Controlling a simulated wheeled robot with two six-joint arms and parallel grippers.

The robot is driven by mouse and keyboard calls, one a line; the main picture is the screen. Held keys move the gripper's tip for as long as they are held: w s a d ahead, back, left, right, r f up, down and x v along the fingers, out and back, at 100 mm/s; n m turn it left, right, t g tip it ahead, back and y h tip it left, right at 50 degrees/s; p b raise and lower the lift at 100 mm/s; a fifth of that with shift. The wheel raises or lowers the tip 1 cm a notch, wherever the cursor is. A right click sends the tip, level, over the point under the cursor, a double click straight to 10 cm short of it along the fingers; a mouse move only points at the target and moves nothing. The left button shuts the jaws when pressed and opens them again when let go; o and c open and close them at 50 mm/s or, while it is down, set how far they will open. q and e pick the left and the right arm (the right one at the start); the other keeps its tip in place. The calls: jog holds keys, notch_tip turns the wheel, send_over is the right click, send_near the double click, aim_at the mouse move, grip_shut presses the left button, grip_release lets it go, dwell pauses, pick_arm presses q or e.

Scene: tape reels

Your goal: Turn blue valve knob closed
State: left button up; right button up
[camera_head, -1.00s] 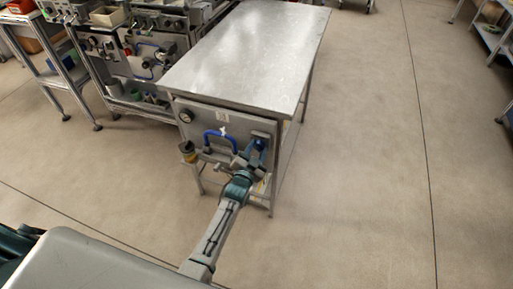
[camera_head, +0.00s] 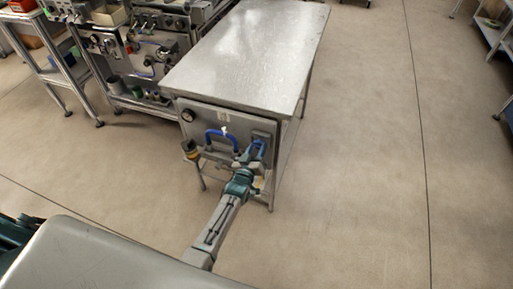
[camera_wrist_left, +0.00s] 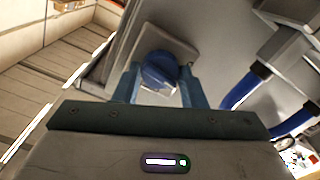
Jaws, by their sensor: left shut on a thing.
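The blue valve knob (camera_wrist_left: 158,70) sits on a square grey plate on the front panel (camera_head: 238,130) of the metal bench. In the left wrist view it lies between the two blue fingers of my left gripper (camera_wrist_left: 159,84), which is shut on it. In the head view my left gripper (camera_head: 256,149) is at the right side of the panel and mostly hides the knob. My right gripper is not in view.
A blue handle (camera_head: 220,137) is on the panel left of my gripper, near a round gauge (camera_head: 188,115). A yellow-and-dark part (camera_head: 190,149) sticks out at the panel's left edge. Open floor (camera_head: 360,180) lies to the right.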

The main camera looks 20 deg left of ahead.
pick_arm(q)
jog(key=shift+n, duration=1.1)
jog(key=o, duration=1)
jog(key=s, duration=1)
jog(key=shift+s+a, duration=0.2)
jog(key=shift+s, duration=0.2)
